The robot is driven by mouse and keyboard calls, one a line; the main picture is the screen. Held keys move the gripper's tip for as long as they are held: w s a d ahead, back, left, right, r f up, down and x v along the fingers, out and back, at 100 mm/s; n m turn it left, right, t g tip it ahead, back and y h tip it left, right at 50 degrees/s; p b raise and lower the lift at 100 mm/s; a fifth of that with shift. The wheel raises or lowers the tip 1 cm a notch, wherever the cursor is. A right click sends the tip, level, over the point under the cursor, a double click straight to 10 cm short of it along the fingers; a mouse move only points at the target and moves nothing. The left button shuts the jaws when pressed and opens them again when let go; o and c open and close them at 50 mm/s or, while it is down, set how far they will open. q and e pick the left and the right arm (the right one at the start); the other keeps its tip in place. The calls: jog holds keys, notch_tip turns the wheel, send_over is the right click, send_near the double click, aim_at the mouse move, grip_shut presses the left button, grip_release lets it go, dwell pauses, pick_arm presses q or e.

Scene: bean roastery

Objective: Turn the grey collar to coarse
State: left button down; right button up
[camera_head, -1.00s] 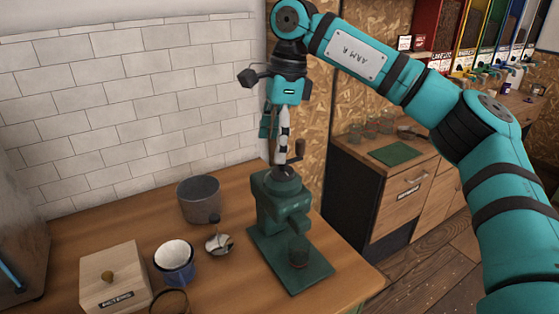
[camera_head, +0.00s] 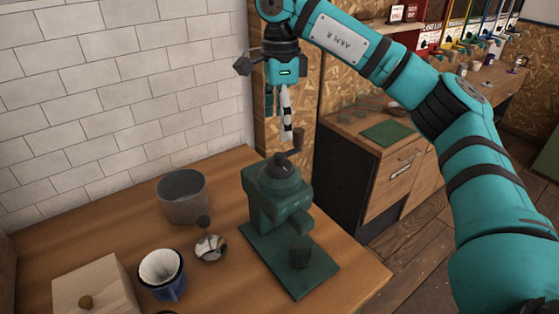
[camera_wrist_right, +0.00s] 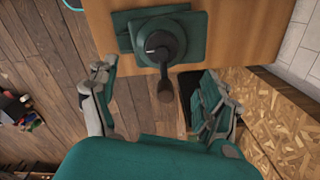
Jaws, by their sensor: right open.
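The green grinder (camera_head: 270,205) stands on its base plate near the table's right end. Its dark grey collar (camera_head: 281,169) sits at the top, with a crank and brown knob (camera_head: 298,139) rising from it. My right gripper (camera_head: 286,128) hangs above the grinder, pointing down, open and empty, apart from the collar. In the right wrist view, the collar (camera_wrist_right: 158,43) and crank (camera_wrist_right: 165,88) show beyond and between the spread fingers of the right gripper (camera_wrist_right: 160,78). Any setting marks on the collar are too small to read. My left gripper is not in view.
On the table left of the grinder are a grey pot (camera_head: 183,200), a small round metal item (camera_head: 211,247), a blue cup with a white filter (camera_head: 162,272) and a wooden box (camera_head: 98,287). A tiled wall stands behind. A cabinet (camera_head: 375,165) stands to the right.

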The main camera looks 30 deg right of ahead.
aim_at(279, 160)
notch_tip(279, 160, down, 9)
jog(key=shift+w+f+p, duration=0.1)
jog(key=shift+f+p, duration=0.1)
jog(key=shift+p, duration=0.85)
jog(key=shift+w+f, duration=0.1)
jog(key=shift+f, duration=0.4)
jog(key=c, duration=1.2)
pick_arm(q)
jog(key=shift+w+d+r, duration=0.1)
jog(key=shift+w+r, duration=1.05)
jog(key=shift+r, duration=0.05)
